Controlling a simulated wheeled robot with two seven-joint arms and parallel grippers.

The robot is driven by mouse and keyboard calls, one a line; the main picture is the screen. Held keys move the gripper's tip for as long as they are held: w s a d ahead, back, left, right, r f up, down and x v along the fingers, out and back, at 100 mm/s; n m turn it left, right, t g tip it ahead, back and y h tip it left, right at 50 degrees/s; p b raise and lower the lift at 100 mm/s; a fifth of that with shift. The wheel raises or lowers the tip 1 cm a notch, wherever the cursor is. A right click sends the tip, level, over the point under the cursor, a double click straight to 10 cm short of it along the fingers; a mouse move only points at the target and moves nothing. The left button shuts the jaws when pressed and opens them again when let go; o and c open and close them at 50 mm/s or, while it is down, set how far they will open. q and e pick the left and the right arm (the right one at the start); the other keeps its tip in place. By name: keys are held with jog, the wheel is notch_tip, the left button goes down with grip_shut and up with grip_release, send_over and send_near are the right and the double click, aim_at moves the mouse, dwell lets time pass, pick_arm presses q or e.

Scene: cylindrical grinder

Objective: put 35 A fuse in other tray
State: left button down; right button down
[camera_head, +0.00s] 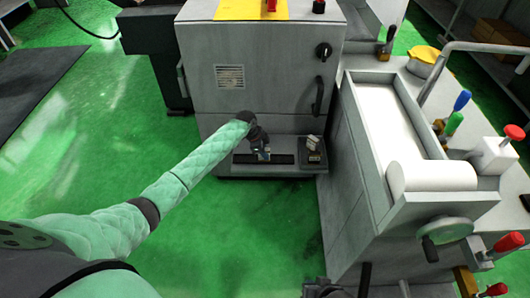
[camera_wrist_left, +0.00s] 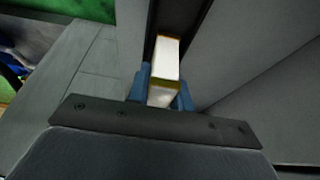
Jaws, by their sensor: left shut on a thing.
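My left gripper (camera_head: 262,153) reaches down to the low ledge at the foot of the grey cabinet. In the left wrist view its blue fingers (camera_wrist_left: 162,92) are shut on a white fuse (camera_wrist_left: 167,62) with yellowish bands. The fuse points away from the gripper along a dark slot between grey surfaces. Its rating cannot be read. A black tray-like strip (camera_head: 284,159) lies on the ledge beside the gripper. Another small part (camera_head: 314,150) stands at the ledge's right end, too small to identify. A dark shape at the bottom edge may be my right gripper (camera_head: 327,289); its fingers cannot be made out.
The grey cabinet (camera_head: 240,110) rises directly behind the ledge (camera_head: 265,172). A large grey machine bench (camera_head: 345,175) with a white trough, coloured handles and a handwheel (camera_head: 447,230) stands close on the right. Green floor (camera_head: 255,235) in front is clear.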

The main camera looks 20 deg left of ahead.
pick_arm(q)
jog(key=c, duration=1.3)
grip_release()
jog(key=shift+f, duration=0.1)
jog(key=shift+o, duration=0.2)
pick_arm(e)
jog(key=shift+f, duration=0.5)
jog(key=shift+r, duration=0.15)
pick_arm(q)
jog(key=shift+a+r, duration=0.15)
jog(key=shift+r, duration=0.3)
jog(key=v, duration=1.1)
pick_arm(e)
notch_tip(320, 180, down, 2)
